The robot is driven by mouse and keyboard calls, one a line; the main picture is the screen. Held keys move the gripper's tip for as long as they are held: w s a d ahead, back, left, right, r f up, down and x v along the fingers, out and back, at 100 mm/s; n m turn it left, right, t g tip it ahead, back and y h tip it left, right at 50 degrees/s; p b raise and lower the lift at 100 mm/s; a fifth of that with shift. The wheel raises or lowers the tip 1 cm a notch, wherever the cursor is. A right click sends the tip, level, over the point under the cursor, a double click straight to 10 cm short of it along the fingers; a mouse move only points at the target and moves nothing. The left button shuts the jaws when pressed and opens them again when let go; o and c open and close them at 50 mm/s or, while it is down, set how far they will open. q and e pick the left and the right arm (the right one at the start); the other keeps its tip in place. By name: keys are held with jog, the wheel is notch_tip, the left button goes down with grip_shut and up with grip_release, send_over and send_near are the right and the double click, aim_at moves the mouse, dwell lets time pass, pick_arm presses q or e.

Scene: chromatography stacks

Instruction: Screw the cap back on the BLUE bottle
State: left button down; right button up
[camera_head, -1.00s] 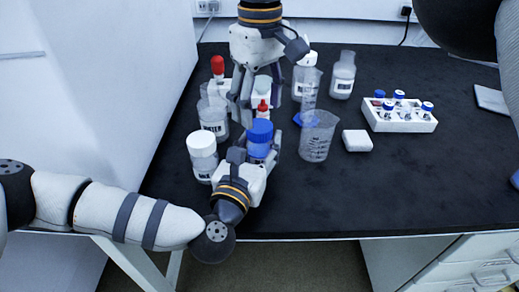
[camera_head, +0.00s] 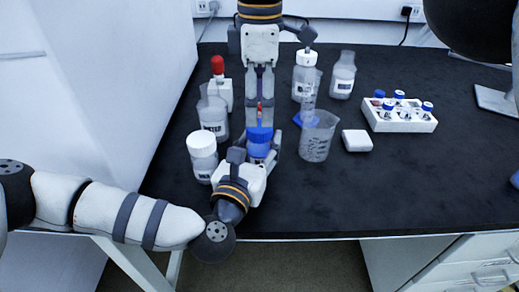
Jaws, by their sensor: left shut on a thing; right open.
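The blue-capped bottle stands upright near the front left of the black table, its blue cap (camera_head: 259,141) sitting on top. Whether the cap is fully tightened cannot be told. My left gripper (camera_head: 256,160) is shut around the bottle's body from the front and hides most of it. My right gripper (camera_head: 260,122) points down from above, just over and behind the blue cap. It is open, but seen edge-on, so its fingers overlap, and whether it touches the cap is unclear.
A white-capped bottle (camera_head: 202,156) stands close left of my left gripper. A beaker (camera_head: 317,137) stands close right. Behind are a red-topped bottle (camera_head: 218,80), a glass beaker (camera_head: 214,118) and clear bottles (camera_head: 342,76). A vial rack (camera_head: 399,117) and white block (camera_head: 357,141) lie right.

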aim_at(259, 126)
notch_tip(259, 126, down, 5)
jog(key=shift+f, duration=0.1)
dwell(0.3)
jog(key=c, duration=1.2)
jog(key=m, duration=0.9)
jog(key=shift+m, duration=0.4)
